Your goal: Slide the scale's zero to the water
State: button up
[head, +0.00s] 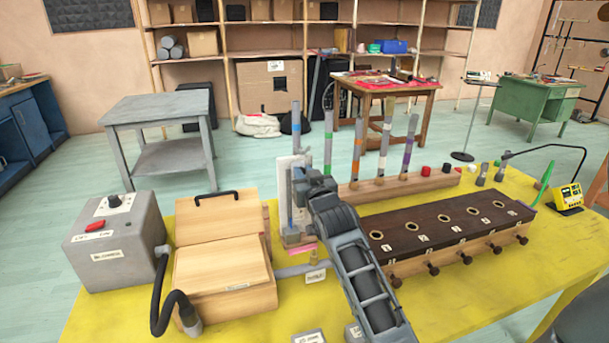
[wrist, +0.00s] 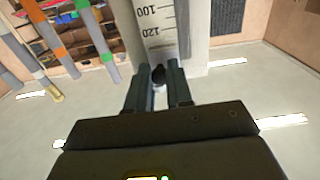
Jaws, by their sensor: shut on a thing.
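The scale (wrist: 152,22) is a pale strip with black marks; 100 and 120 read near its lower end in the wrist view. It lies against a white upright board (wrist: 192,40), which also shows in the head view (head: 302,166). My gripper (wrist: 158,84) is shut on a small dark knob (wrist: 158,73) just below the 120 mark. In the head view my gripper (head: 305,178) is at the front of the board and hides part of it. A narrow upright tube (head: 290,205) with a bluish tint stands at the board's left. I cannot make out the zero or the water level.
Several upright tubes with coloured bands stand in a wooden rail (head: 400,186) behind. A dark-topped wooden box with holes (head: 450,222) is to the right. A wooden bellows-like box (head: 225,262) and a grey blower unit (head: 115,240) are left. Yellow tabletop (head: 470,290) is clear at front right.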

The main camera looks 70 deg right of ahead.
jog(key=shift+r, duration=0.1)
grip_shut()
jog(key=shift+r, duration=0.35)
jog(key=o, duration=0.8)
grip_release()
jog(key=shift+a+f, duration=0.1)
jog(key=shift+b+v, duration=0.65)
jog(key=shift+v, duration=3.2)
